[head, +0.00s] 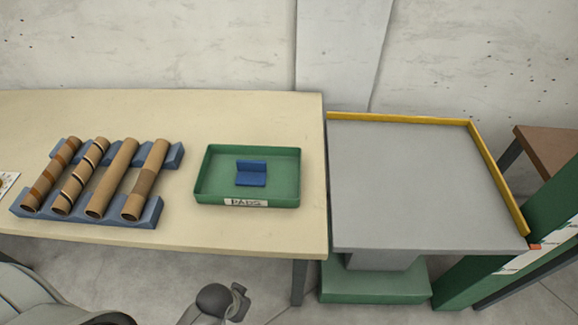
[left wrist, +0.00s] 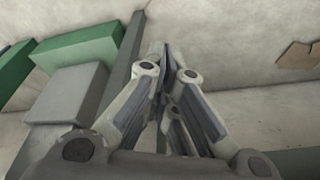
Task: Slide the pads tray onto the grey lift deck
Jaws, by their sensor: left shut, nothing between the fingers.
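The pads tray (head: 200,176) is a shallow green tray with a white "PADS" label on its front wall. It sits on the beige table, left of its right edge, with a blue pad piece (head: 251,180) inside. The grey lift deck (head: 415,185) is right of the table, and only a thin gap shows between them. My left gripper (left wrist: 166,50) is shut and empty in the left wrist view, apart from the tray. In the head view, parts of my arm show at the bottom, below the table's front edge. My right gripper is not in view.
A blue rack (head: 150,213) with several cardboard tubes stands on the table (head: 270,115), left of the tray. A yellow rim (head: 400,119) borders the deck's back and right sides; its table side looks rimless. The deck and the table between tray and deck are clear.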

